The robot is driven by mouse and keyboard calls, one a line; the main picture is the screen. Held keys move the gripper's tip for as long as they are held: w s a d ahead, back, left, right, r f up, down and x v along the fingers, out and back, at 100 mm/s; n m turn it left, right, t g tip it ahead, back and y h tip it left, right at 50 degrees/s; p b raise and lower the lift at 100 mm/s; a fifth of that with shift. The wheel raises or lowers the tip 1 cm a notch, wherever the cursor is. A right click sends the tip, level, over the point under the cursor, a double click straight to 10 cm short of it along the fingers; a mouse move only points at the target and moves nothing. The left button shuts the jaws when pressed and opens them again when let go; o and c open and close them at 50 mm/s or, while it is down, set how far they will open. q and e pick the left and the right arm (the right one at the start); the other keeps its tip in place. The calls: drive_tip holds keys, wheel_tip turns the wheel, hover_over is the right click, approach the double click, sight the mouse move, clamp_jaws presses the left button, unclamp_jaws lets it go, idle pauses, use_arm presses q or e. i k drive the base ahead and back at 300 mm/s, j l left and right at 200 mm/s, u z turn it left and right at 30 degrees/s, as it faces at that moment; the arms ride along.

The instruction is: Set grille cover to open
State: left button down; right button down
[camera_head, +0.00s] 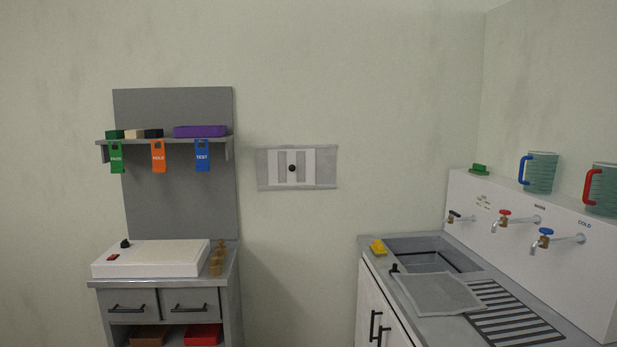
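The grille cover (325,170) is a grey rectangular plate on the back wall, between the shelf unit and the sink counter. A lighter panel with vertical grey bands sits in its middle, and a small round black knob (292,168) stands at the centre of that panel. I cannot tell for sure whether the bands are open slots or covered ones. Neither of my grippers is in view, and nothing touches the cover.
At left, a grey cabinet (228,300) carries a white box (150,262); above it, a shelf (165,139) holds blocks and hanging tags. At right, a counter (400,318) has a sink (430,260), a grey board (438,295) and several taps. The wall around the grille is clear.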

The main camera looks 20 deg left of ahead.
sight(273, 153)
drive_tip(key=i+j+u, duration=0.1)
drive_tip(key=u, duration=0.4)
drive_tip(key=i+j+u, duration=0.15)
drive_tip(key=i+u, duration=0.15)
drive_tip(key=i, duration=0.35)
drive_tip(key=i+u, duration=0.35)
drive_tip(key=i, duration=0.25)
